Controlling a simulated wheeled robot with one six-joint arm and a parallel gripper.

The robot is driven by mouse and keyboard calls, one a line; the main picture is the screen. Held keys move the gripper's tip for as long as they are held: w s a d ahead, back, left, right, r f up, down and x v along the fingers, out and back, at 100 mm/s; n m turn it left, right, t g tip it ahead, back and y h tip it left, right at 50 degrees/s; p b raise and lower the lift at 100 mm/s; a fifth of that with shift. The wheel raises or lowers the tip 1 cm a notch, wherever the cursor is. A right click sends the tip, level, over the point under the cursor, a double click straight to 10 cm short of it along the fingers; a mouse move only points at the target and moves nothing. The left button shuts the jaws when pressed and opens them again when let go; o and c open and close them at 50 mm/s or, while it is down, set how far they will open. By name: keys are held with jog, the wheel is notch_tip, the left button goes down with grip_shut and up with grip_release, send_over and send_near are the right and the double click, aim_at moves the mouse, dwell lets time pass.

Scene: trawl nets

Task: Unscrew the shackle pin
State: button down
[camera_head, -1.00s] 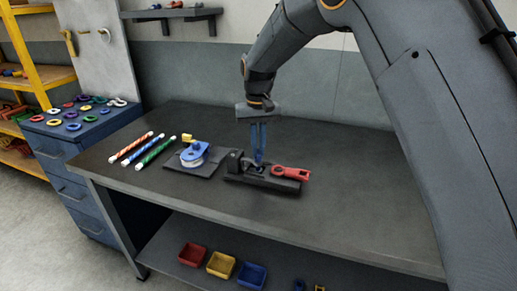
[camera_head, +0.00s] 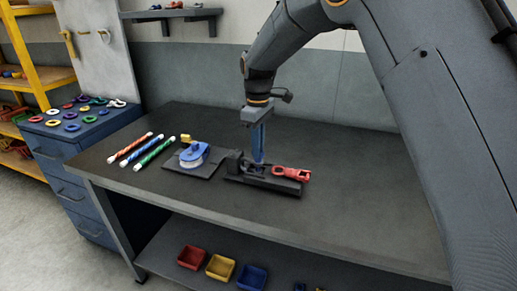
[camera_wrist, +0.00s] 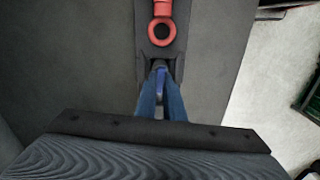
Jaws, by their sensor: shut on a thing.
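My gripper (camera_head: 258,159) points straight down over the black holding fixture (camera_head: 235,177) on the bench. Its blue fingers are shut on a small blue piece (camera_wrist: 161,77), which looks like the shackle pin's head. The fingers hide most of it, and its thread cannot be seen. The shackle body cannot be made out clearly at the fingertips. A red fitting with a round eye (camera_head: 291,174) lies on the right part of the fixture. It also shows in the wrist view (camera_wrist: 162,43), just beyond the fingertips and apart from them.
A blue pulley block (camera_head: 194,153) sits on a dark plate left of the fixture. Several striped rods (camera_head: 155,152) lie further left. The bench (camera_head: 370,205) is clear to the right. Red, yellow (camera_head: 220,267) and blue bins stand on the lower shelf.

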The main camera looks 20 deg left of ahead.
jog(key=n, duration=0.5)
jog(key=n+b, duration=0.1)
jog(key=n, duration=0.1)
jog(key=shift+s+f, duration=0.1)
jog(key=shift+f, duration=0.2)
jog(key=n+b, duration=0.1)
jog(key=n, duration=0.5)
jog(key=shift+n, duration=0.4)
jog(key=n+b, duration=0.1)
jog(key=n, duration=0.6)
jog(key=shift+f+n+b, duration=0.1)
jog(key=shift+n+b, duration=0.65)
jog(key=shift+n, duration=0.45)
jog(key=shift+n+b, duration=0.9)
jog(key=shift+b, duration=0.05)
jog(key=c, duration=1.9)
grip_release()
jog(key=shift+r, duration=0.2)
jog(key=shift+o, duration=0.2)
jog(key=shift+r, duration=0.15)
